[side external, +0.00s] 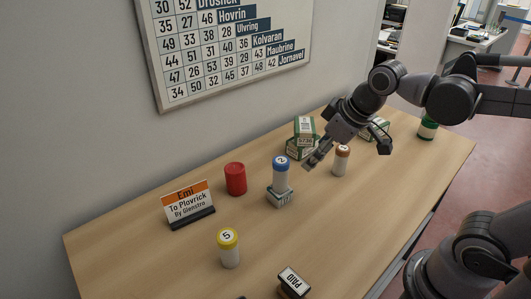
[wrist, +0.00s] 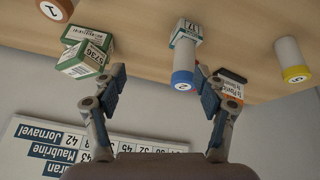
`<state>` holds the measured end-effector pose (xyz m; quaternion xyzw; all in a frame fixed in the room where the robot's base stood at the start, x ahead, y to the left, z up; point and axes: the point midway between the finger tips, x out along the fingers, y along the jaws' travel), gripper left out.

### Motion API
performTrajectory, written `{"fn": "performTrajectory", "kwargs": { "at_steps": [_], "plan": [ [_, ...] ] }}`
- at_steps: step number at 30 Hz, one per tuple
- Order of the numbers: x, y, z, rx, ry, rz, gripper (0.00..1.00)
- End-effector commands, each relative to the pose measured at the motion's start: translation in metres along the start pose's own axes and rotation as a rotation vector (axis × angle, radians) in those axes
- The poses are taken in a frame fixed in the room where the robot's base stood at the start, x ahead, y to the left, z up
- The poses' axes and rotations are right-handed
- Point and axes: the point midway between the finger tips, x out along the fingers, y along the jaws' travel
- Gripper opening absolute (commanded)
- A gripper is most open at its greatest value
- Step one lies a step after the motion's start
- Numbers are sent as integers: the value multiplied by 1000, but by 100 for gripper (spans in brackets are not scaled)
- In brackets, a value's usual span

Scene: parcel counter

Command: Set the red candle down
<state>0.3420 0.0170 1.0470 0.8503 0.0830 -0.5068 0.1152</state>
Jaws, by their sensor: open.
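The red candle (side external: 235,179) stands upright on the wooden counter (side external: 180,260) in the side external view, right of the orange and white sign (side external: 188,205). Nothing holds it. My gripper (side external: 348,155) is open, above the counter to the right of the candle and well apart from it. In the wrist view the two fingers are spread with nothing between them (wrist: 160,75).
A blue-capped tube (side external: 281,178) stands on a small box (side external: 279,197), between candle and gripper. A brown-capped tube (side external: 341,160) and green-white boxes (side external: 304,130) are near my gripper. The wall is behind.

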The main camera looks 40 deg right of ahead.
Motion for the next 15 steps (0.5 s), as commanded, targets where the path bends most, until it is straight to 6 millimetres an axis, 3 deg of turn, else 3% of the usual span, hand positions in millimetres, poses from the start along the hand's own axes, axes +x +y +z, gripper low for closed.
{"fn": "performTrajectory", "kwargs": {
  "at_steps": [1, 6, 15],
  "plan": [
    [2, 1, 15, 61, 26, 12, 72],
    [9, 2, 44, 216, 94, 35, 72],
    [13, 3, 55, 286, 126, 43, 72]
  ]
}}
